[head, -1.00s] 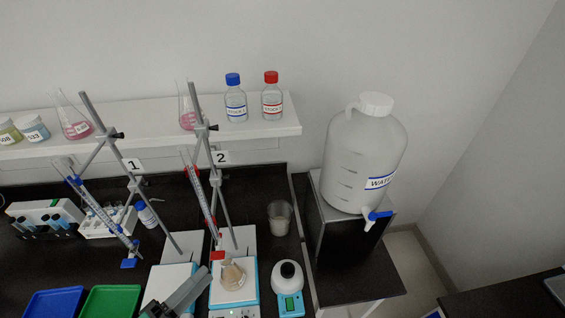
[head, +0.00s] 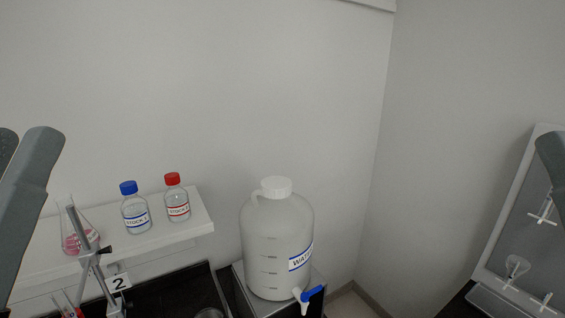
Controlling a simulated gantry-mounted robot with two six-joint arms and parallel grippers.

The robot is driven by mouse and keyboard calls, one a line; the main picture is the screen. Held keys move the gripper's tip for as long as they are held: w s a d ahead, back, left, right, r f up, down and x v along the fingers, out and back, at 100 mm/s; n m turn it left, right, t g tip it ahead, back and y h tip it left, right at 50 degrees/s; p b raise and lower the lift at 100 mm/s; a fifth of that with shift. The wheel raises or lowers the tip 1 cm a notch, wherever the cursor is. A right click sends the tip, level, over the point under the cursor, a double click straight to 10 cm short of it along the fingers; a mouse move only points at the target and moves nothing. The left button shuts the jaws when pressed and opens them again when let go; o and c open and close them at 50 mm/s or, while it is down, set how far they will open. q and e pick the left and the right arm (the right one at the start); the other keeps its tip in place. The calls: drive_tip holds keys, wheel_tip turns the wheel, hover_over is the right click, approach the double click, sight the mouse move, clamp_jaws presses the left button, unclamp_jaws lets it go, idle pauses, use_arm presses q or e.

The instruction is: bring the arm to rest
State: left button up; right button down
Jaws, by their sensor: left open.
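My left gripper (head: 24,140) stands at the left edge of the head view. Its two grey fingers point up and are apart, with nothing seen between them. The left finger is cut off by the frame edge, and the rest of the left arm is out of view. At the right edge a grey finger-like part, likely of my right gripper (head: 551,160), shows only in part. Whether that gripper is open or shut cannot be told.
A shelf (head: 200,226) holds a blue-capped bottle (head: 136,214), a red-capped bottle (head: 177,203) and a flask (head: 77,241). A white water jug (head: 272,232) stands lower centre. A rack with glassware (head: 515,268) is at right. The wall area above is clear.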

use_arm(q)
wheel_tip(320, 180, up, 17)
drive_tip(key=a+y+p, duration=0.1)
drive_tip(key=p, duration=1.6)
use_arm(e)
wheel_tip(320, 180, up, 17)
drive_tip(key=shift+r, duration=0.2)
use_arm(q)
drive_tip(key=shift+w+r, duration=0.1)
wheel_tip(320, 180, down, 38)
drive_tip(key=b, duration=3.7)
use_arm(e)
wheel_tip(320, 180, down, 38)
use_arm(q)
drive_tip(key=shift+r+y, duration=0.15)
drive_tip(key=shift+y, duration=0.35)
use_arm(e)
drive_tip(key=shift+a+r, duration=0.1)
